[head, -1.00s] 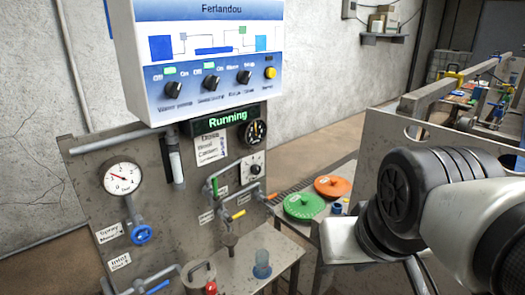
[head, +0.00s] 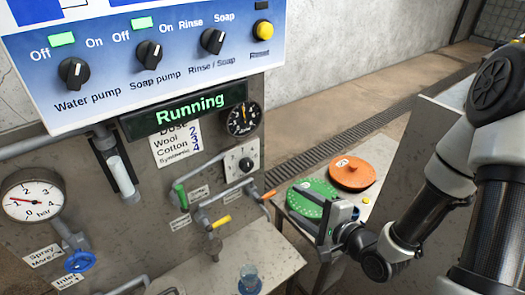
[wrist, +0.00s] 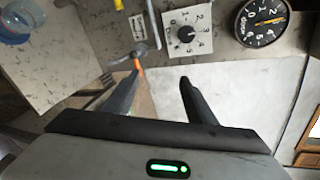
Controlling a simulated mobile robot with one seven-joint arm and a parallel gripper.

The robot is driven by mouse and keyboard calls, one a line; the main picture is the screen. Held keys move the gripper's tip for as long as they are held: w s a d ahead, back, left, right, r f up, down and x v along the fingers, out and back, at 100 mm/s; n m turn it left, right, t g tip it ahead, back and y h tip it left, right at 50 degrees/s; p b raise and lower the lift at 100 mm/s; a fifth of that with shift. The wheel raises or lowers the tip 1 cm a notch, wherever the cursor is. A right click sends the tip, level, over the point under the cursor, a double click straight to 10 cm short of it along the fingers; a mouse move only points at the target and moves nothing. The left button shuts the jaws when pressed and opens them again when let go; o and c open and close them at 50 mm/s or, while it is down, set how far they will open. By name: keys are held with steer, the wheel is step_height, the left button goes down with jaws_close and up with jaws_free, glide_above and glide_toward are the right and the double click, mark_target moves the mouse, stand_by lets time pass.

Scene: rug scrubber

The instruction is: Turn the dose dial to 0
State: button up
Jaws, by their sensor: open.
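The dose dial (head: 246,164) is a black knob on a small pale plate on the grey panel, below the round black gauge. In the wrist view the dial (wrist: 186,34) shows at the top, with digits around the knob; I cannot tell surely which digit it points to. My gripper (head: 325,220) is to the right of and in front of the panel, above the green disc. In the wrist view my gripper (wrist: 160,75) has its two fingers apart, with nothing between them. The fingers are apart from the dial.
The black gauge (head: 243,119) has a yellow needle. A "Running" display (head: 190,107) is above a dose label (head: 180,143). Pipes with a green lever (head: 181,196) and yellow lever (head: 221,221) lie beside the dial. Green (head: 307,203) and orange (head: 351,172) discs rest on the right table.

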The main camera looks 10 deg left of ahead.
steer(key=s+a+r+m+t+y, duration=0.2)
steer(key=s+m+y, duration=0.1)
steer(key=m, duration=0.2)
steer(key=b, duration=1.7)
glide_toward(248, 167)
steer(key=shift+m, duration=0.3)
steer(key=x, duration=0.9)
steer(key=shift+p, duration=0.4)
steer(key=c, duration=1)
steer(key=shift+c, duration=0.2)
